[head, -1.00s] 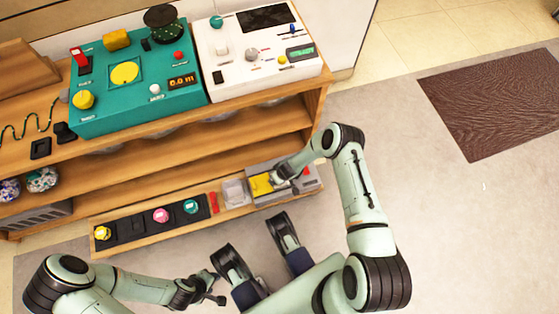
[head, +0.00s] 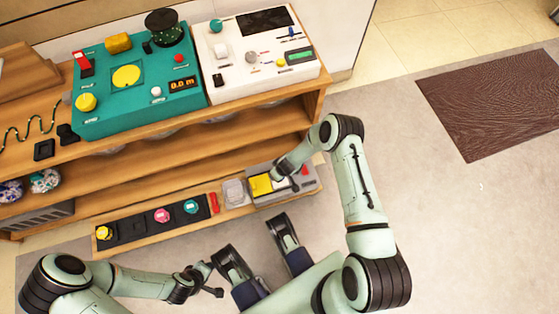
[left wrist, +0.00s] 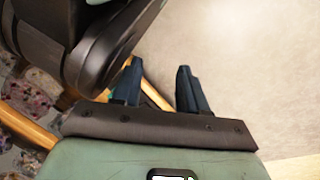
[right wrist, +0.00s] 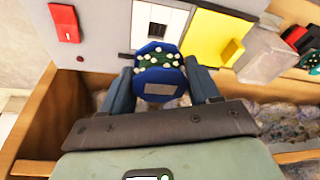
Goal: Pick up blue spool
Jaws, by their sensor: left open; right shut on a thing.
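The blue spool (right wrist: 158,72) shows in the right wrist view, with blue ends and a dark green middle dotted with pale beads. My right gripper (right wrist: 158,78) is shut on it, one finger on each side. The spool is in front of a grey panel (right wrist: 97,42); I cannot tell whether they touch. In the head view my right gripper (head: 284,183) is over the grey device on the low shelf, and the spool is hard to make out. My left gripper (head: 213,279) is open and empty near my base; its spread fingers also show in the left wrist view (left wrist: 157,78).
The grey device has a yellow flap (head: 260,185) and a red switch (right wrist: 65,22). A black tray (head: 150,219) with coloured knobs lies left on the low shelf. A teal console (head: 135,85) and a white console (head: 262,52) stand above.

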